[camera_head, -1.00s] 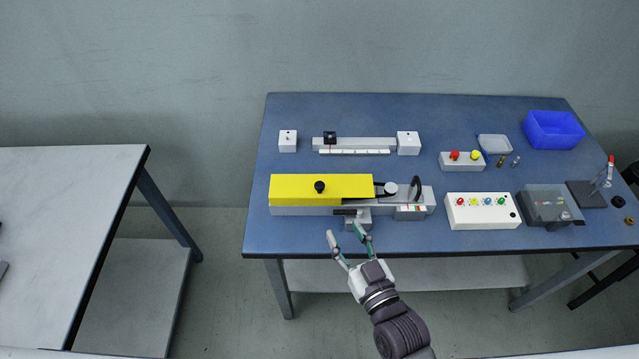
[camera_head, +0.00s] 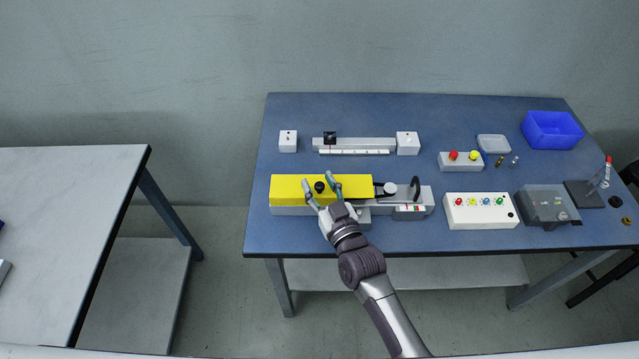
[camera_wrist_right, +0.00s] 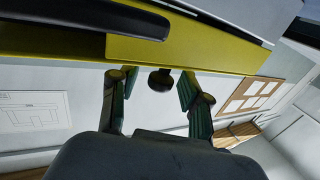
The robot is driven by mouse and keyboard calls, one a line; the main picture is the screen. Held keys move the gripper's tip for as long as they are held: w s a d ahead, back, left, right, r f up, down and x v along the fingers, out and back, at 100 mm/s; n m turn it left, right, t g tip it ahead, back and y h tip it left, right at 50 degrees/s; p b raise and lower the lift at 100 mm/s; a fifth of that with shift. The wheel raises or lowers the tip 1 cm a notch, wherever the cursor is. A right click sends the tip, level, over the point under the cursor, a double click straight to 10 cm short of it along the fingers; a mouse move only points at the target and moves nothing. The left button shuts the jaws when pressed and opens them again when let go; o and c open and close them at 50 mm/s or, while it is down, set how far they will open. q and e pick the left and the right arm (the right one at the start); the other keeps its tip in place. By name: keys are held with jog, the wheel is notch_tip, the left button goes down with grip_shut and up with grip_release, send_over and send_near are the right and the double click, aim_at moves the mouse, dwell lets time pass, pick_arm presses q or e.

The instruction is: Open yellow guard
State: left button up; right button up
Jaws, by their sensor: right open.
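The yellow guard (camera_head: 290,189) lies as a long flat cover over the left part of a grey machine (camera_head: 426,200) on the blue table. A black knob (camera_head: 319,187) stands on its top; the knob also shows in the right wrist view (camera_wrist_right: 160,80). My right gripper (camera_head: 321,182) is open, with one finger on each side of the knob. In the right wrist view the open fingers (camera_wrist_right: 155,82) show a gap on both sides of the knob. The yellow guard also shows there along the top (camera_wrist_right: 190,52). My left gripper is not in view.
Behind the guard stands a grey rail unit (camera_head: 365,144) with white end blocks. A pale table (camera_head: 70,230) stands at left.

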grip_shut()
dwell(0.3)
